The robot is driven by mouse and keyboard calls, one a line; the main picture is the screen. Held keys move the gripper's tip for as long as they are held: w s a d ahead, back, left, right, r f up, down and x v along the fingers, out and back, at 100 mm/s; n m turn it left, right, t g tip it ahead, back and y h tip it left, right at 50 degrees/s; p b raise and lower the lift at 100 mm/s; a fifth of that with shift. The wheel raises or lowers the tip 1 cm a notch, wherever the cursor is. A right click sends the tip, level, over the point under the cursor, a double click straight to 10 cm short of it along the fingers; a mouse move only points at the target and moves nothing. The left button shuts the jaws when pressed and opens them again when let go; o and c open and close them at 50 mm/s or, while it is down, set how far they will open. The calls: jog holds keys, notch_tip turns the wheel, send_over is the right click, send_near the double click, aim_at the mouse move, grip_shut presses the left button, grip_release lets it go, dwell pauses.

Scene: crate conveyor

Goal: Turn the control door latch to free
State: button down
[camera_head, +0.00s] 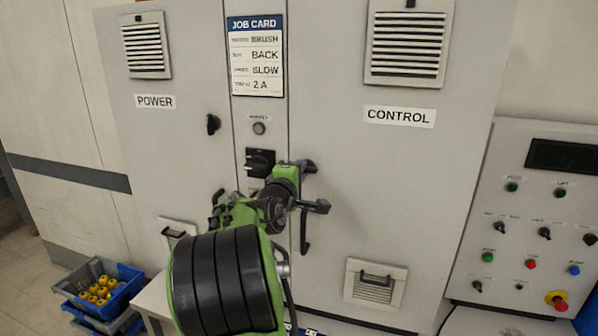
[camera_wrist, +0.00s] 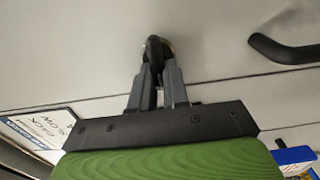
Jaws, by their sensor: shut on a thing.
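The control door latch (camera_wrist: 157,44) is a small dark knob on the grey cabinet front. In the wrist view it sits between the tips of my gripper (camera_wrist: 158,72), whose two grey fingers are shut on it. In the head view my gripper (camera_head: 306,168) reaches the left edge of the control door (camera_head: 400,190), below and left of the CONTROL label (camera_head: 399,116). My gripper and wrist hide most of the latch there, so I cannot tell which way it points. The door looks closed.
The door's black handle (camera_wrist: 285,50) stands out beside the latch, below it in the head view (camera_head: 304,233). A black rotary switch (camera_head: 261,162) is close left of my gripper. A button panel (camera_head: 530,215) stands right; blue bins (camera_head: 122,289) sit lower left.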

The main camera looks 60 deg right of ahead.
jog(key=c, duration=1.1)
grip_release()
jog(key=a, duration=0.5)
jog(key=s+a+b, duration=0.1)
jog(key=a, duration=0.4)
jog(key=s+a+b, duration=0.1)
jog(key=a, duration=0.4)
jog(key=shift+s+a, duration=0.25)
jog(key=shift+a, duration=0.05)
